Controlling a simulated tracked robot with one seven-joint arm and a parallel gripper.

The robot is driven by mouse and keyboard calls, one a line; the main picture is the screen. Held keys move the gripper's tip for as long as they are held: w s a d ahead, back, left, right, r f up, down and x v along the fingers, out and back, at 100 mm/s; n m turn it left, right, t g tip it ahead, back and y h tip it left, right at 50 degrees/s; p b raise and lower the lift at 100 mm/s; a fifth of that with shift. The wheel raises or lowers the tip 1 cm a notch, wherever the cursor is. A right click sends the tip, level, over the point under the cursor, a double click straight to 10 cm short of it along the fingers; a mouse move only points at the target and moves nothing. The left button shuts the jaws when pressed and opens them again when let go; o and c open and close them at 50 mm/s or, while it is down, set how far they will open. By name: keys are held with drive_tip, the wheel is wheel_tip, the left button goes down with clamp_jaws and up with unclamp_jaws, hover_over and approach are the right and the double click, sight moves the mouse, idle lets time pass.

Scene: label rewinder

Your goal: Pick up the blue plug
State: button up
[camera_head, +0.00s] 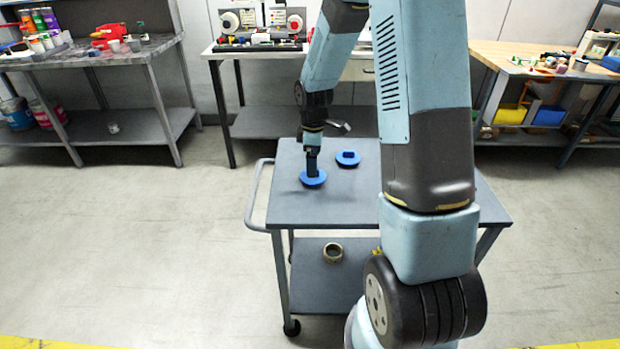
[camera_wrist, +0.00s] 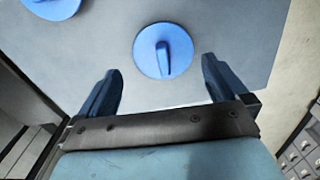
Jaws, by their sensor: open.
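Two round blue plugs with a raised grip bar lie on the top of the grey cart (camera_head: 430,205). One blue plug (camera_head: 314,181) is at the left, directly under my gripper (camera_head: 312,164). In the wrist view this plug (camera_wrist: 150,64) lies centred just beyond the fingertips, its bar lined up between them. My gripper (camera_wrist: 160,78) is open, with a finger on either side and nothing held. Whether the fingertips touch the plug or the cart top cannot be told. The other blue plug (camera_head: 348,158) is further right in the head view and partly shows at the wrist view's top left (camera_wrist: 50,7).
The cart's handle rail (camera_head: 256,195) is at its left. Workbenches with clutter (camera_head: 90,55) stand along the back wall. The cart top around the two plugs is otherwise clear.

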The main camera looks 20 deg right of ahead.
drive_tip(key=shift+a+f, duration=0.1)
drive_tip(key=shift+f, duration=2.15)
drive_tip(key=shift+c, duration=0.4)
drive_tip(key=c, duration=0.7)
drive_tip(key=shift+r, duration=0.1)
